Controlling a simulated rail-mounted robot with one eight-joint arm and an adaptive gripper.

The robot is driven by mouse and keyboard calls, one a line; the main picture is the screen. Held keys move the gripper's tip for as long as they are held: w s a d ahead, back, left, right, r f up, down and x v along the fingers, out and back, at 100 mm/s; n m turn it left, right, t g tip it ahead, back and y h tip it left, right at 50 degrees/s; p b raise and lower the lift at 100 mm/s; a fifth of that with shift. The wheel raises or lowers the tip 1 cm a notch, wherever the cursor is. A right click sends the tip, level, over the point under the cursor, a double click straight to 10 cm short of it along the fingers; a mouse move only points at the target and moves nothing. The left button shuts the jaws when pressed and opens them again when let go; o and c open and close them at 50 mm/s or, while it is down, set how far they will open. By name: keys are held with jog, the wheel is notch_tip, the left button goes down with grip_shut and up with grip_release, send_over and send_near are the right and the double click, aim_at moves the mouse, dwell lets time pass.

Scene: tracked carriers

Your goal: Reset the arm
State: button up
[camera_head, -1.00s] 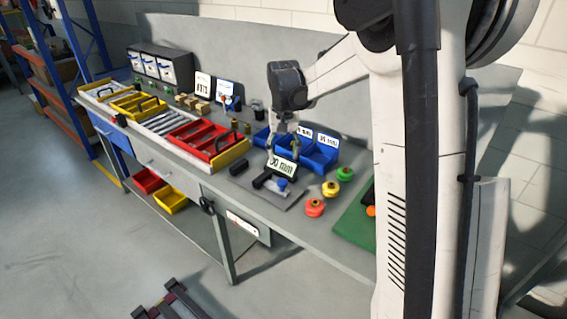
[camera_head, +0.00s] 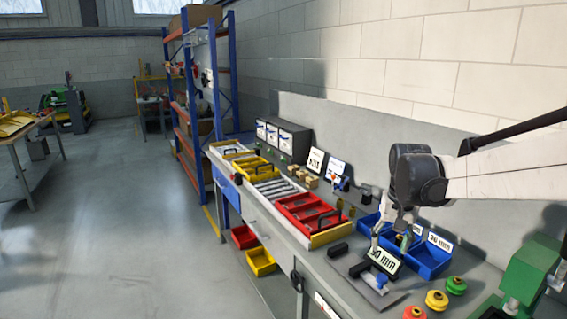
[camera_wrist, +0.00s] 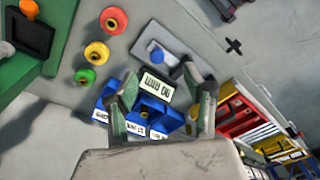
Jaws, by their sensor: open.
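My gripper (camera_head: 388,243) is open above the front right part of the long workbench (camera_head: 290,232). A white sign reading "30 mm" (camera_head: 383,261) stands tilted just below it, beside a grey plate (camera_head: 378,293) with a blue knob. In the wrist view, the two fingers of my gripper (camera_wrist: 160,82) are spread apart, with the sign (camera_wrist: 156,87) seen between them. Nothing is clearly held. Whether a fingertip touches the sign, I cannot tell.
Blue bins (camera_head: 430,258) stand just behind and right of my gripper. Red, yellow and green round pieces (camera_head: 437,300) sit at the right, near a green machine (camera_head: 528,272). Red trays (camera_head: 308,209) lie left. A wall panel rises behind the bench; the floor at left is open.

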jog(key=s+a+r+n+t, duration=0.1)
jog(key=s+a+t, duration=0.2)
jog(key=s, duration=0.9)
jog(key=s+a+n+t, duration=0.1)
jog(key=s+a+t, duration=0.2)
jog(key=s, duration=0.9)
jog(key=shift+s+a+r+n, duration=0.3)
jog(key=shift+s+a+r, duration=0.05)
jog(key=shift+a, duration=0.75)
